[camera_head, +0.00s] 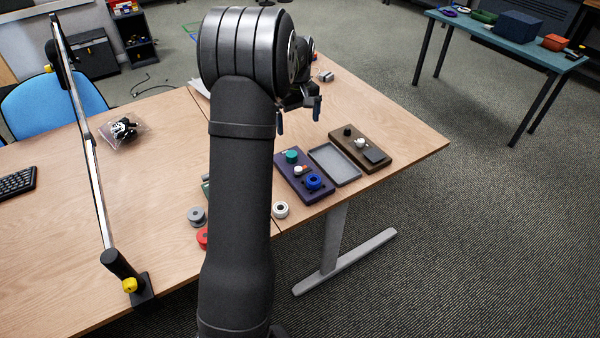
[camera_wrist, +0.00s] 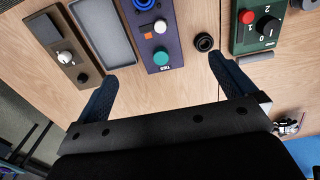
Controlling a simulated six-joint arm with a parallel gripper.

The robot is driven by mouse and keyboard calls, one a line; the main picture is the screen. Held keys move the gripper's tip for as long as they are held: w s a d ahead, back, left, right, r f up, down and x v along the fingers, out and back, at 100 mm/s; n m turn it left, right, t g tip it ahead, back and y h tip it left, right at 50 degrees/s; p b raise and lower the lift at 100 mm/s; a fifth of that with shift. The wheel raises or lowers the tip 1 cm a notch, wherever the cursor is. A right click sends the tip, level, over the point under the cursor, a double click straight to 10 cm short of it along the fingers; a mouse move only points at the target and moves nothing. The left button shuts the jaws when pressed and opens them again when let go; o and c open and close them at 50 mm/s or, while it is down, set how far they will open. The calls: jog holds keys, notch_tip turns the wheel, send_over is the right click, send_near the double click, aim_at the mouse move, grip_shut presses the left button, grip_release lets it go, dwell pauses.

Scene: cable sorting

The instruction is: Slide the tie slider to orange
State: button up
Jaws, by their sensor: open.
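A purple panel (camera_head: 288,181) lies on the table right of my arm. It carries a teal knob (camera_head: 292,156), a small white knob beside an orange patch (camera_head: 298,174), and a blue ring (camera_head: 313,181). In the wrist view the white knob (camera_wrist: 160,27) sits to the right of the orange patch (camera_wrist: 147,31), with the teal knob (camera_wrist: 161,55) nearer me. No readable label shows which part is the tie slider. My gripper (camera_wrist: 163,68) is open and empty, its fingers spread above the table with the purple panel's near end between them.
A grey tray (camera_wrist: 128,62) lies beside the purple panel. Beyond it is a brown panel (camera_head: 336,141) with black and white knobs. A black ring (camera_wrist: 204,42) and a green box (camera_wrist: 243,45) with red and black knobs lie on the other side. Bare wood shows around my gripper.

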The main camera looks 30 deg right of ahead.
dwell(0.4)
jog(key=c, duration=0.4)
jog(key=shift+s+a+f+m, duration=0.15)
jog(key=shift+s+a+m, duration=0.05)
jog(key=shift+m, duration=0.1)
jog(key=c, duration=0.3)
jog(key=s+a+m+t, duration=0.1)
jog(key=m, duration=0.1)
jog(key=s+a+f+m+t+h, duration=0.1)
jog(key=s+m, duration=0.1)
jog(key=s+a+f+m+t+h, duration=0.1)
jog(key=m, duration=0.1)
jog(key=shift+s+a+f, duration=0.15)
jog(key=shift+s+a, duration=0.05)
jog(key=shift+a, duration=0.05)
jog(key=c, duration=0.5)
jog(key=shift+o, duration=0.2)
jog(key=m, duration=0.1)
send_near(299, 168)
jog(key=shift+h, duration=0.4)
jog(key=x, duration=0.8)
jog(key=shift+w+a+f, duration=0.15)
jog(key=shift+a+f, duration=0.2)
grip_shut()
